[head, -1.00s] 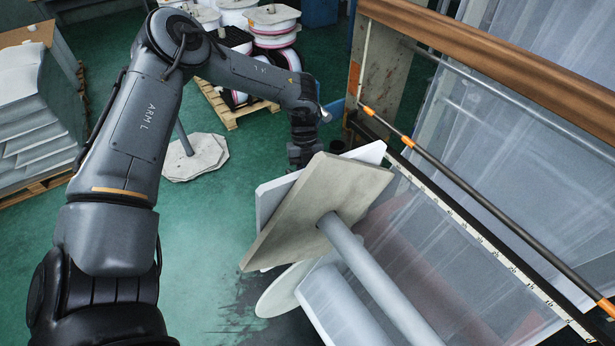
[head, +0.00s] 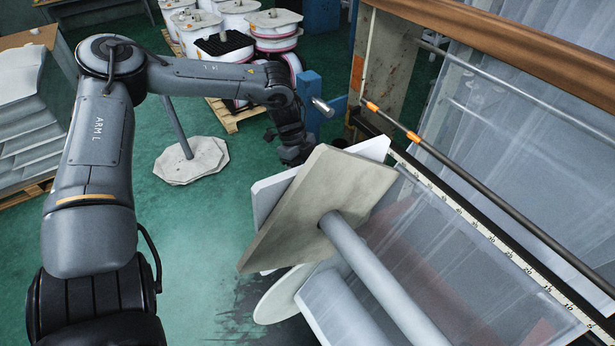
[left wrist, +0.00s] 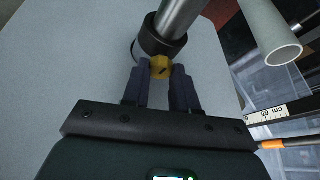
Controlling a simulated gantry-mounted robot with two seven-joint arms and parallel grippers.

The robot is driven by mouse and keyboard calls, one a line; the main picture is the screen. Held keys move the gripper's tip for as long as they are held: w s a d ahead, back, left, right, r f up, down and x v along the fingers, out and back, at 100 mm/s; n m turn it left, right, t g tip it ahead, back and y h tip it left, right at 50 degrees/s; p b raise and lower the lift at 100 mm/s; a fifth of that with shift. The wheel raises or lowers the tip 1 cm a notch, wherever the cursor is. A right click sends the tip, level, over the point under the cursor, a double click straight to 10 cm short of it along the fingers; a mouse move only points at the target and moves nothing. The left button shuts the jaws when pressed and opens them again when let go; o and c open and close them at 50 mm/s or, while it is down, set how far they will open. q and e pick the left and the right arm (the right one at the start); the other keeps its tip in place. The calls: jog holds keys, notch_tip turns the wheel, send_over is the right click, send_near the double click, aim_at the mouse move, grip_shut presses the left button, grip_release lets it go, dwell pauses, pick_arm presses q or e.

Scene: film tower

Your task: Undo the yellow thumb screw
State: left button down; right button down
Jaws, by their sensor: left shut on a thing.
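The yellow thumb screw (left wrist: 161,69) sits in a black collar (left wrist: 162,38) around a metal shaft (left wrist: 181,14) in the left wrist view. My left gripper (left wrist: 163,72) is shut on the screw, with a dark finger on each side of it. In the head view my left wrist (head: 295,148) is behind the top corner of a tilted beige plate (head: 318,208); this plate hides the fingertips, the collar and the screw. My right gripper is not in view.
A pale flat panel (left wrist: 75,60) lies close behind the fingers. A grey open tube (left wrist: 272,35) juts out at the upper right. Film rolls and a black bar (head: 480,208) fill the head view's right side.

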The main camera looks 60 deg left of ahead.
pick_arm(q)
jog(key=shift+r+n+t, duration=0.15)
jog(key=shift+n+t, duration=0.25)
jog(key=shift+n, duration=0.6)
jog(key=shift+s+d+r+n+t+y+p, duration=0.15)
jog(key=shift+n+t+y+p, duration=0.2)
jog(key=shift+n+p, duration=0.55)
jog(key=n+p, duration=0.2)
jog(key=p, duration=0.2)
jog(key=n+t+y+p, duration=0.1)
jog(key=n+p, duration=0.1)
jog(key=p, duration=0.3)
jog(key=shift+s+d+r+n+y, duration=0.1)
jog(key=shift+n+y, duration=0.15)
jog(key=shift+n, duration=0.05)
jog(key=shift+f+n+p, duration=0.3)
jog(key=shift+n+p, duration=0.3)
jog(key=shift+p, duration=0.55)
jog(key=shift+f, duration=0.1)
jog(key=c, duration=0.9)
grip_release()
jog(key=shift+o, duration=0.2)
